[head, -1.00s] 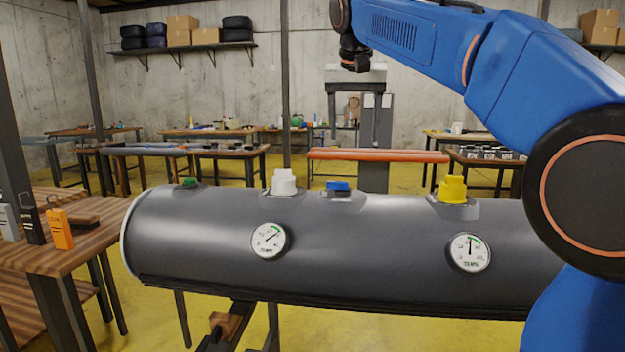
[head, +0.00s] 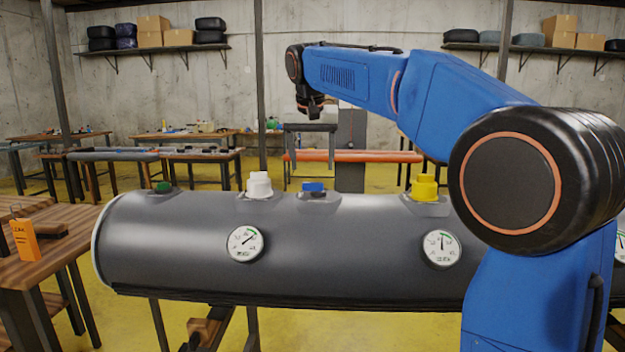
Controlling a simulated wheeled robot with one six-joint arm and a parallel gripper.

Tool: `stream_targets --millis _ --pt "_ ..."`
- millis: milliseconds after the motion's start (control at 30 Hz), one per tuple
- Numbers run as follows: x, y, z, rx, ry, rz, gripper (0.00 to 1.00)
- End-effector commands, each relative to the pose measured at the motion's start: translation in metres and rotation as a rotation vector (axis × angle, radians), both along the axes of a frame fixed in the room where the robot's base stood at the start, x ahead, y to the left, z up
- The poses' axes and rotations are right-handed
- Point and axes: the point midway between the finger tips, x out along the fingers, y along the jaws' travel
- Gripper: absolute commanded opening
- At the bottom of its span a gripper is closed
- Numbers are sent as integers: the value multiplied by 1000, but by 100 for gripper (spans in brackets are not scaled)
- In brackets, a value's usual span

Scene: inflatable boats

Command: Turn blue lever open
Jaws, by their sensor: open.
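The blue lever (head: 312,187) is a small blue piece low in a grey patch on top of a dark grey inflatable tube (head: 340,232). A white valve (head: 259,185) stands to its left, a yellow valve (head: 424,188) to its right, and a green piece (head: 163,187) at the tube's far left. My gripper (head: 317,110) is open and small in the picture, above the blue lever and clearly apart from it. Nothing shows between its fingers. How far it is from the lever in depth is hard to tell.
Two round gauges, left (head: 245,244) and right (head: 441,248), sit on the tube's front. A wooden table (head: 45,260) with an orange tag (head: 24,240) stands at the left. My blue arm covers the tube's right part. Space above the tube's left half is clear.

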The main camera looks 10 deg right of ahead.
Motion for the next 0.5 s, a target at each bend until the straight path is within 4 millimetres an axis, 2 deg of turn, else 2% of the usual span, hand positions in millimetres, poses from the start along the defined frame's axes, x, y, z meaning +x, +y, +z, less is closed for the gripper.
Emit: stream_targets --millis 200,500 --pt "13 -5 -34 0 2 0 67" --pt "23 -8 -58 0 1 0 67"
